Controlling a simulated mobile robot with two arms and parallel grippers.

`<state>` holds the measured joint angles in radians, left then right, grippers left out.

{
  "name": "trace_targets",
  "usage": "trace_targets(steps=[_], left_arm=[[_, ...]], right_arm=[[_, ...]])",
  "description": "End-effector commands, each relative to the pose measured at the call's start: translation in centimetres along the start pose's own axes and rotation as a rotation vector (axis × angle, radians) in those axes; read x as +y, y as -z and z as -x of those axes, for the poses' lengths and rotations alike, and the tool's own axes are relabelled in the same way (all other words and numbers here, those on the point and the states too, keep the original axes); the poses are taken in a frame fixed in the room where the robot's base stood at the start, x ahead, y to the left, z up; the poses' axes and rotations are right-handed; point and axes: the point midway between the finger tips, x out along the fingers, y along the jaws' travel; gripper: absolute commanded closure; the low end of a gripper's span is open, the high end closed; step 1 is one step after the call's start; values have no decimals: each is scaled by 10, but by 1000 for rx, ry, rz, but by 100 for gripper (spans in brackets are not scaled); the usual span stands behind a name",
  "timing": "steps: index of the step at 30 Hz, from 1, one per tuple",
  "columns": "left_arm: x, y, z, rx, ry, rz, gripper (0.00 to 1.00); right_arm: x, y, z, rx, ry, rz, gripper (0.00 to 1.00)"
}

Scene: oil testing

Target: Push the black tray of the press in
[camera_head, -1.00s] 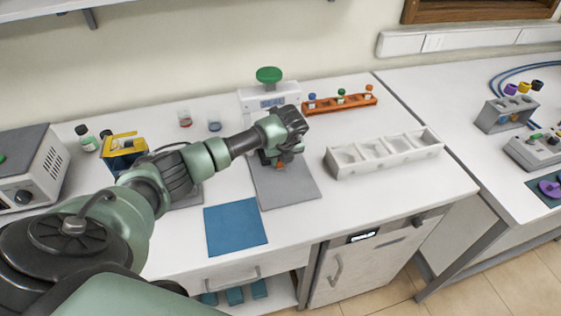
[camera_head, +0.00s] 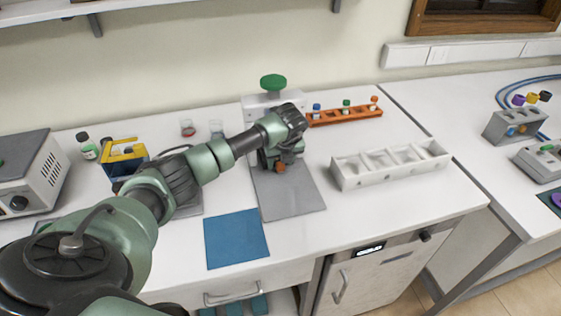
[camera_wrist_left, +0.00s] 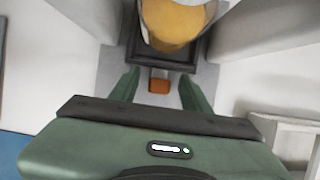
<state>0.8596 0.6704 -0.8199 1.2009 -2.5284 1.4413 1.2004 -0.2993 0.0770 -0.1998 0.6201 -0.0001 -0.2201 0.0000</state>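The press (camera_head: 256,106) is white with a green knob on top and stands at the back of the table, partly hidden by my left arm. In the left wrist view its black tray (camera_wrist_left: 189,56) holds a clear cup with yellow-orange contents (camera_wrist_left: 175,22), between two grey walls. An orange tab (camera_wrist_left: 159,86) sits at the tray's near edge. My left gripper (camera_wrist_left: 160,87) is open, its green fingers apart on either side of the tab; I cannot tell whether they touch the tray. In the head view the left gripper (camera_head: 281,162) is in front of the press. My right gripper is out of view.
A grey mat (camera_head: 292,200) lies under and before the gripper, with a blue cloth (camera_head: 236,240) to its left. A white compartment box (camera_head: 392,168) stands on the right, an orange vial rack (camera_head: 345,117) behind it. A yellow-blue device (camera_head: 124,158) is on the left.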

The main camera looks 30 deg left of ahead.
Motion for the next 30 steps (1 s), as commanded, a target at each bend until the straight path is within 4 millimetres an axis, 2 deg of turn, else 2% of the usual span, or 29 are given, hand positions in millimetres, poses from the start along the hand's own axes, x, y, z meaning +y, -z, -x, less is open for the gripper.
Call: trace_targets(steps=[5, 13, 18, 30], left_arm=[[-1, 0, 10, 0, 2, -1, 53], [0, -1, 54, -3, 3, -1, 53], [0, -1, 72, -1, 1, 0, 53], [0, -1, 77, 0, 0, 1, 53]], right_arm=[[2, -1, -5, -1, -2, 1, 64], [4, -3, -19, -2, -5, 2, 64], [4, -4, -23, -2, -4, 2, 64], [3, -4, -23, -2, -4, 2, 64]])
